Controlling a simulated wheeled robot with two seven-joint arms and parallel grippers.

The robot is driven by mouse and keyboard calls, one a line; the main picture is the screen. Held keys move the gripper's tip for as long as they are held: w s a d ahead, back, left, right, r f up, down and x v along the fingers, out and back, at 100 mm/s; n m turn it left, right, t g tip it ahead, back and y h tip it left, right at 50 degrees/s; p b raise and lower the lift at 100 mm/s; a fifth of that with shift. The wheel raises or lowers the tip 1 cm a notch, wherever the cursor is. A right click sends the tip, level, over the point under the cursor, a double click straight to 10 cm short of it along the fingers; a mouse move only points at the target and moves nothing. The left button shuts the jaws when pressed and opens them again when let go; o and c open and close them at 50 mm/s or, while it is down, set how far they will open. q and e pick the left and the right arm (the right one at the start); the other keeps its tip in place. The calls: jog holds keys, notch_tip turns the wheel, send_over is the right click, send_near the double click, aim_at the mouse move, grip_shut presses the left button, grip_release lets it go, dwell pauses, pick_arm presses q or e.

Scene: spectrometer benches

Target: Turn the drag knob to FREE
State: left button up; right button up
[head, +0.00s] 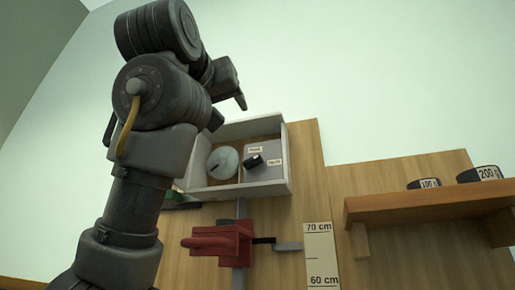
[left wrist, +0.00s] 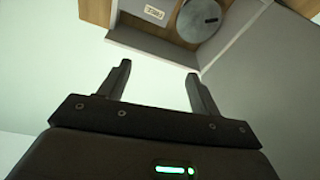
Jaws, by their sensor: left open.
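The drag knob (head: 254,161) is a small black bar-shaped knob on a grey panel inside an open white-walled box in the head view. Two small white labels sit above it and to its right, too small to read surely. My left gripper (head: 229,108) is open and empty, above the box in the picture and apart from the knob. In the left wrist view its two fingers (left wrist: 157,72) are spread with nothing between them. That view shows a label (left wrist: 154,12) and a round grey disc (left wrist: 198,18); I cannot make out the knob there. My right gripper is out of view.
The box (head: 286,160) has raised walls, and the disc (head: 222,162) sits left of the knob. Below is a red clamp-like part (head: 222,240) on a grey rail, beside a scale (head: 320,255). A wooden shelf (head: 430,203) with weights stands at right.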

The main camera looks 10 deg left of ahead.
aim_at(253, 162)
pick_arm(q)
jog(key=w+d+f+g+p, duration=0.1)
jog(key=w+f+p, duration=0.1)
jog(key=w, duration=0.4)
jog(key=w+d+f+n+g+h+p, duration=0.1)
jog(key=w+f+p, duration=0.1)
jog(key=w+p, duration=0.3)
jog(key=shift+w+d+f+g+h, duration=0.25)
jog(key=shift+w+d+g+h, duration=0.05)
jog(key=shift+w, duration=0.3)
jog(key=shift+c, duration=0.2)
jog(key=c, duration=0.9)
jog(key=shift+a+n, duration=0.1)
jog(key=shift+n, duration=0.2)
jog(key=shift+c, duration=0.2)
